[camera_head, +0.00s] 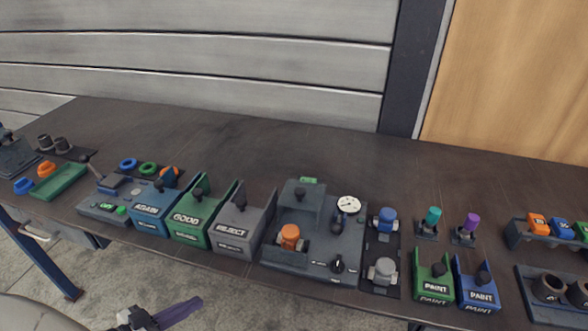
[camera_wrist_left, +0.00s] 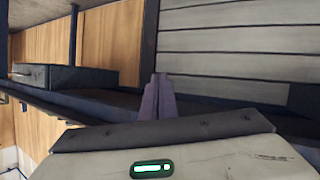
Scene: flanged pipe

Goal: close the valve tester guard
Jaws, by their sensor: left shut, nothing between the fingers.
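The valve tester (camera_head: 345,250) is a dark grey unit near the middle of the bench, with a white dial gauge and a black knob. An orange valve (camera_head: 290,237) sits at its front left. Behind that valve stands a grey panel with a dark knob, which looks like the guard (camera_head: 298,200); it appears raised, leaving the orange valve uncovered. My left gripper (camera_head: 196,304) is low in the head view, in front of the bench and left of the tester, apart from everything. Its purple fingers also show in the left wrist view (camera_wrist_left: 159,80), shut and empty. My right gripper is not visible.
Grey (camera_head: 238,225), green (camera_head: 195,218) and blue (camera_head: 150,212) labelled bins stand left of the tester. A tray with blue and grey valves (camera_head: 383,250) and two paint bins (camera_head: 435,275) stand to its right. The bench's back strip (camera_head: 230,135) is clear.

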